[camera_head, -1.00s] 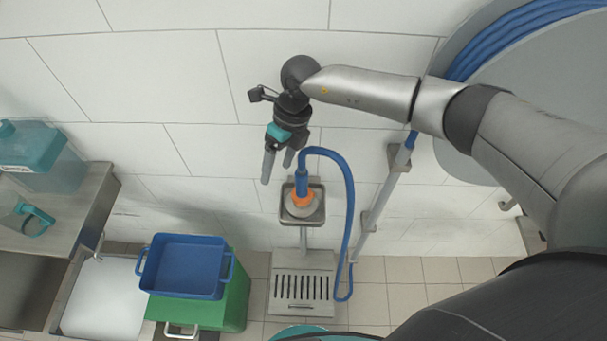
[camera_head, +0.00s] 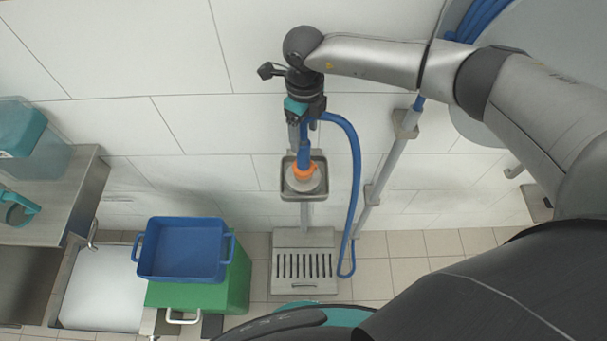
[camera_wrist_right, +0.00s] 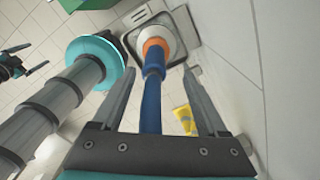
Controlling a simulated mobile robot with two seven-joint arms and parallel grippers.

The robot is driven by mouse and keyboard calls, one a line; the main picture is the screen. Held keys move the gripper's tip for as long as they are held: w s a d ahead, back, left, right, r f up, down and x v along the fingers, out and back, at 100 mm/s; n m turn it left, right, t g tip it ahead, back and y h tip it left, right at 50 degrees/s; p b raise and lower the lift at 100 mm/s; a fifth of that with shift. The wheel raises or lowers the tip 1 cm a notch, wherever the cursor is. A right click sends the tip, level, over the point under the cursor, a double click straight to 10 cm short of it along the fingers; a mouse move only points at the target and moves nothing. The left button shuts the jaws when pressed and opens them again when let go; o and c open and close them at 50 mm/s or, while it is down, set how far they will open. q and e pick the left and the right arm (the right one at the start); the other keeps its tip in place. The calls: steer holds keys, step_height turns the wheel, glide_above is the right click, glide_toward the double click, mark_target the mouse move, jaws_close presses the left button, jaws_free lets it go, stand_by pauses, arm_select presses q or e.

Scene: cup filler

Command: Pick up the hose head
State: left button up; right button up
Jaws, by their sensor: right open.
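The hose head (camera_head: 303,178) has a blue upper part, an orange ring and a pale lower end. It stands upright in a square metal holder (camera_head: 286,188) on the wall. It also shows in the right wrist view (camera_wrist_right: 155,47). My right gripper (camera_head: 298,145) is open, at the top of the hose head. In the right wrist view its two fingers (camera_wrist_right: 159,72) stand on either side of the blue hose, with gaps visible. The hose loops down to the right. My left gripper (camera_wrist_right: 28,60) shows small at the left edge of the right wrist view, fingers apart.
A grated metal stand (camera_head: 304,238) is below the holder. A blue tub (camera_head: 183,249) sits on a green crate (camera_head: 225,290) to the left, beside a sink (camera_head: 100,290). A metal pipe (camera_head: 382,170) is at the right. The wall is close behind the gripper.

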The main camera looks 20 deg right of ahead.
mark_target(304, 153)
steer(key=shift+s+a+f+b, duration=0.1)
steer(key=shift+f+b, duration=0.5)
steer(key=shift+f, duration=0.65)
steer(key=f, duration=0.1)
steer(key=f+b, duration=0.2)
steer(key=shift+s+a+f, duration=0.15)
steer(key=shift+s, duration=0.1)
steer(key=shift+f+b, duration=0.5)
steer(key=shift+f, duration=0.1)
steer(key=shift+r, duration=0.1)
steer(key=shift+c, duration=0.2)
jaws_close()
